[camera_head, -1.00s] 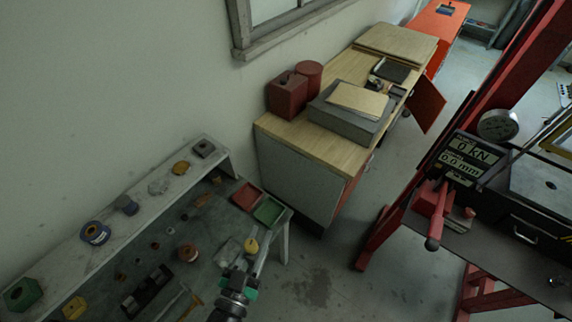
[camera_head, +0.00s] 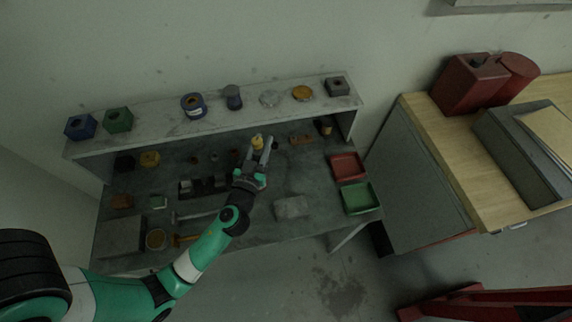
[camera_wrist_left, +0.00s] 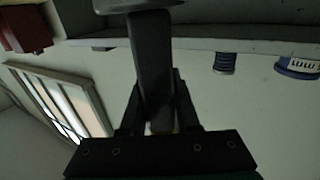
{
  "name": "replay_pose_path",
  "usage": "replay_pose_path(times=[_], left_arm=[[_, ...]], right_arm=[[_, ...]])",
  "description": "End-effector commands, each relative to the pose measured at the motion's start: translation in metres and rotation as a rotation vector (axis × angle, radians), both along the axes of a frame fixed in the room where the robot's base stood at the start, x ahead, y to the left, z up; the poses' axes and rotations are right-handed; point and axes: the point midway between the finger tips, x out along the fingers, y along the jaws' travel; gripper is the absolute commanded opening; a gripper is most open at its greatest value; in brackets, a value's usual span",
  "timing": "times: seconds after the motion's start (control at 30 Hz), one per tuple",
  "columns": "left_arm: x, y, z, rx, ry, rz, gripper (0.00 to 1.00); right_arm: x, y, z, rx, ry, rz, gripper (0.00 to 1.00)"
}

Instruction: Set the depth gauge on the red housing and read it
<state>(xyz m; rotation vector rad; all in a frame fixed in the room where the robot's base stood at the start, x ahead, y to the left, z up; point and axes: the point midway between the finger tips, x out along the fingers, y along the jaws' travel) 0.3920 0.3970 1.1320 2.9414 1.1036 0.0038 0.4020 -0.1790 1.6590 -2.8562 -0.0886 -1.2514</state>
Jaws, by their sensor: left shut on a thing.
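My left gripper (camera_head: 258,152) is over the back part of the grey workbench and is shut on a piece with a yellow end (camera_head: 257,142). In the left wrist view the held piece (camera_wrist_left: 151,60) is a dark bar between the fingers, with a flat round part at the picture's top. It looks like the depth gauge, but no dial face shows. The red housing (camera_head: 467,84) appears to be the dark red block with a hole in its top, on the wooden cabinet at right. It stands well away from the gripper. My right gripper is out of view.
The bench (camera_head: 215,235) holds several small parts, a hammer (camera_head: 187,240), a red tray (camera_head: 348,166) and a green tray (camera_head: 358,198). A raised shelf (camera_head: 215,119) behind carries blocks, a blue spool (camera_head: 193,105) and discs. A grey case (camera_head: 520,140) lies in front of the red housing.

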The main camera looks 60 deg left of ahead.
Motion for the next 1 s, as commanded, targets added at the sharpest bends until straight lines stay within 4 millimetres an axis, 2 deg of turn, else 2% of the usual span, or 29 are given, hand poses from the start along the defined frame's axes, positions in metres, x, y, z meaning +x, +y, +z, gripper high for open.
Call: replay_pose_path(times=[0.03,0.1,0.2,0.43,0.8,1.0], left_arm=[[-0.005,0.013,-0.012,0.001,-0.004,0.032,0.0],[-0.009,0.024,-0.015,0.001,-0.003,0.061,0.0],[-0.013,0.031,-0.015,0.002,-0.002,0.078,0.0],[-0.013,0.031,-0.021,0.001,-0.002,0.078,0.0],[-0.013,0.03,-0.067,0.0,-0.001,0.077,0.0],[-0.013,0.03,-0.081,0.002,-0.001,0.077,0.0]], right_arm=[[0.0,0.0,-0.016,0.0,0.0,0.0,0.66],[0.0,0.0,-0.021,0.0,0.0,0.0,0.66],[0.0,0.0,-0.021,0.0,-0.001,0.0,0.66],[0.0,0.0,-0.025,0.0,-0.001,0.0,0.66],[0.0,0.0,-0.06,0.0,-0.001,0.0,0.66],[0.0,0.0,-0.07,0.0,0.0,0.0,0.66]])
